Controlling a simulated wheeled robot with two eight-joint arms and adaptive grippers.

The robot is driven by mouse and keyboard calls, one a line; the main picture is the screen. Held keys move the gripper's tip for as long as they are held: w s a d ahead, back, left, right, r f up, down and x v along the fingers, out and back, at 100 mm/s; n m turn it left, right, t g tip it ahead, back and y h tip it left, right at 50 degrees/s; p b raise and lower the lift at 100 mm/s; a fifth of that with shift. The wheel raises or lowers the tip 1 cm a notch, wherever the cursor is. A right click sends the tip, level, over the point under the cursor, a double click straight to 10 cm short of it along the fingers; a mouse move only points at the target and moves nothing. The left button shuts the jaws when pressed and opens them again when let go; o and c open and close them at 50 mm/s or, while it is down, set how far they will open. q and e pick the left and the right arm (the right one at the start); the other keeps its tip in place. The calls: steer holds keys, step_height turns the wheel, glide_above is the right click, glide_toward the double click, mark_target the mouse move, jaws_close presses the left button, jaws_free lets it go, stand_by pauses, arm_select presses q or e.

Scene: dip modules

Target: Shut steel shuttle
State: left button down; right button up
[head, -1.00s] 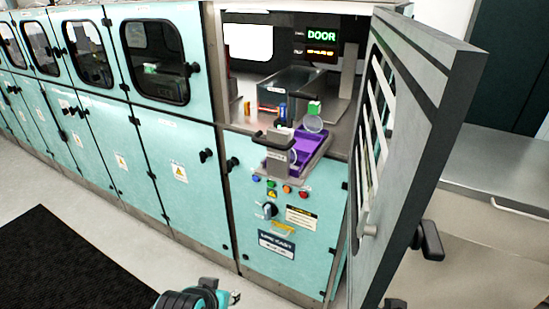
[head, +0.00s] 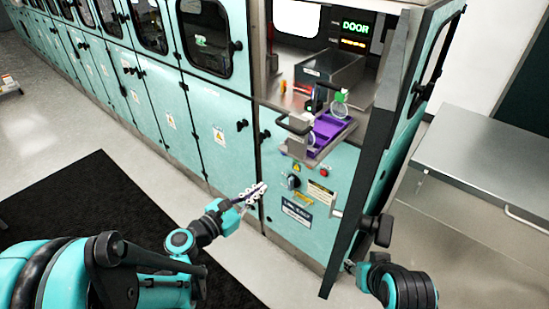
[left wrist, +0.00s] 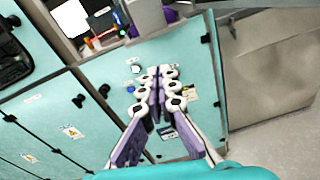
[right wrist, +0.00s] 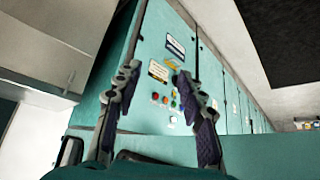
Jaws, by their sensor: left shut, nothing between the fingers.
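The steel shuttle (head: 301,144) sticks out of the open bay of the teal machine. It has a dark handle (head: 294,126) at its front and carries a purple tray (head: 328,131). In the left wrist view the shuttle (left wrist: 147,18) is at the top, beyond my fingers. My left gripper (head: 262,187) is shut and empty, below and left of the shuttle, apart from it. It also shows in the left wrist view (left wrist: 160,75). My right gripper is open and empty in the right wrist view (right wrist: 156,73), facing the front panel; the door partly hides it in the head view.
The bay's door (head: 362,165) stands open, nearly edge-on, right of the shuttle. A steel counter (head: 485,155) is at the right. Below the shuttle are a knob (head: 293,183) and labels. A black mat (head: 75,205) lies on the floor.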

arm_select(q)
steer(key=w+d+n+b, duration=0.1)
steer(key=w+d, duration=0.2)
steer(key=w, duration=0.2)
steer(key=w+d+n+t+b, duration=0.1)
steer(key=w+d, duration=0.3)
steer(key=w, duration=0.2)
steer(key=shift+w+r, duration=0.25)
steer(key=shift+r, duration=0.2)
steer(key=shift+w, duration=0.1)
steer(key=x, duration=3.1)
steer(key=shift+p, duration=0.35)
steer(key=shift+f, duration=0.1)
